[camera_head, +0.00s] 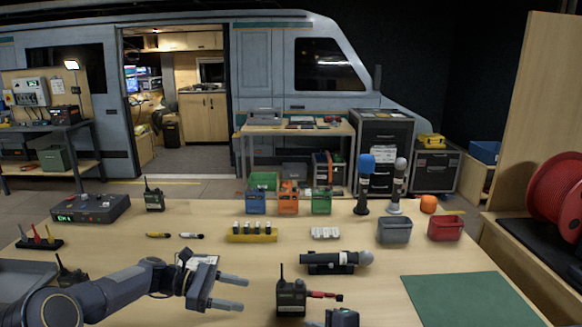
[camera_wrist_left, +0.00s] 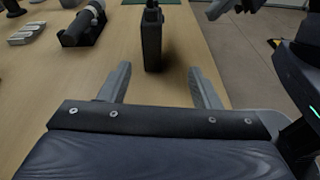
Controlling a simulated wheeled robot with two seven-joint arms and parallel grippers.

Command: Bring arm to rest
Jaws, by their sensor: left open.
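My left gripper (camera_head: 244,293) reaches in from the left over the front of the wooden table (camera_head: 225,218). Its two fingers are apart with nothing between them. In the left wrist view the spread fingers (camera_wrist_left: 158,70) point toward a black handheld radio (camera_wrist_left: 152,38), which stands upright beyond the tips. In the head view this radio (camera_head: 291,297) stands just right of the fingers, apart from them. Part of what looks like my right gripper (camera_head: 340,318) shows at the bottom edge. Its jaws are too cut off to judge.
A microphone (camera_head: 335,259) lies in a black cradle behind the radio. A green mat (camera_head: 470,299) lies at right. A grey bin (camera_head: 394,231) and a red bin (camera_head: 445,228) stand behind it. Another radio (camera_head: 68,272) stands near my left arm.

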